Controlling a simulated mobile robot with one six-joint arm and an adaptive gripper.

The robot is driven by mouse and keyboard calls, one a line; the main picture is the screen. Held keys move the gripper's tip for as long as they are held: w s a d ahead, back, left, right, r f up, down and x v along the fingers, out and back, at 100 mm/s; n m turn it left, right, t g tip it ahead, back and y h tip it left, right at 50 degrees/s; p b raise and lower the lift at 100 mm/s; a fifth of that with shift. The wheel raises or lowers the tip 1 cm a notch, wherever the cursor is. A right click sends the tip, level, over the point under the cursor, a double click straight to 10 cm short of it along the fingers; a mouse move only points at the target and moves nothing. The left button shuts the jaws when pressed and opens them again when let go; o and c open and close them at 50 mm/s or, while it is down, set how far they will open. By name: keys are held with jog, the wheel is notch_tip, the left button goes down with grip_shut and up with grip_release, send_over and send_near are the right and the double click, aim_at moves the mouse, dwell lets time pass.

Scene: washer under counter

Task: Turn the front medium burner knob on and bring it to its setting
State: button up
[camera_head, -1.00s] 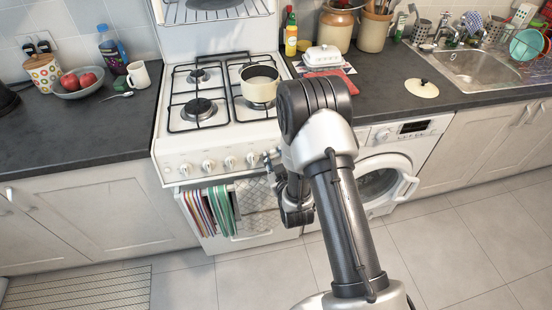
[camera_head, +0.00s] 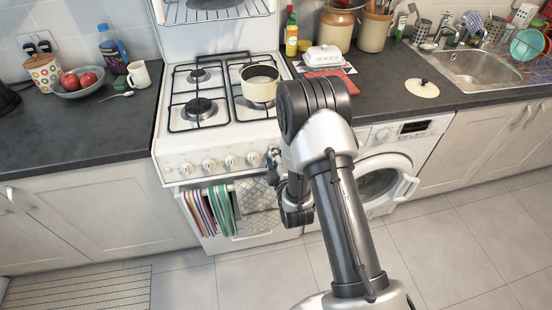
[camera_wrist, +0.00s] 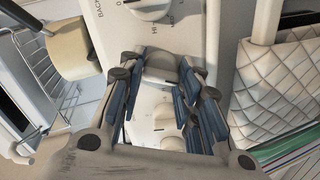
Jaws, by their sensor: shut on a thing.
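The white cooker's front panel carries a row of knobs. In the wrist view, one pale knob (camera_wrist: 160,68) sits between the blue-padded fingers of my gripper (camera_wrist: 163,74), which is shut on it. Its far end shows past the fingertips; the fingers hide its sides. Another knob (camera_wrist: 150,10) and some dial lettering show above it, and one more (camera_wrist: 172,143) shows below, partly between the fingers. In the head view, my gripper (camera_head: 273,158) is at the right part of the panel, where my arm hides the held knob. I cannot read a burner label for it.
Striped towels (camera_head: 211,211) and a quilted cloth (camera_head: 256,194) hang on the oven rail just below the knobs. A washing machine (camera_head: 385,180) is to the right.

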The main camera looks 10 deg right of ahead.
jog(key=shift+n, duration=1)
jog(key=o, duration=1)
jog(key=shift+o, duration=0.2)
jog(key=shift+s, duration=0.1)
jog(key=v, duration=0.7)
jog(key=shift+s+r, duration=0.1)
grip_shut()
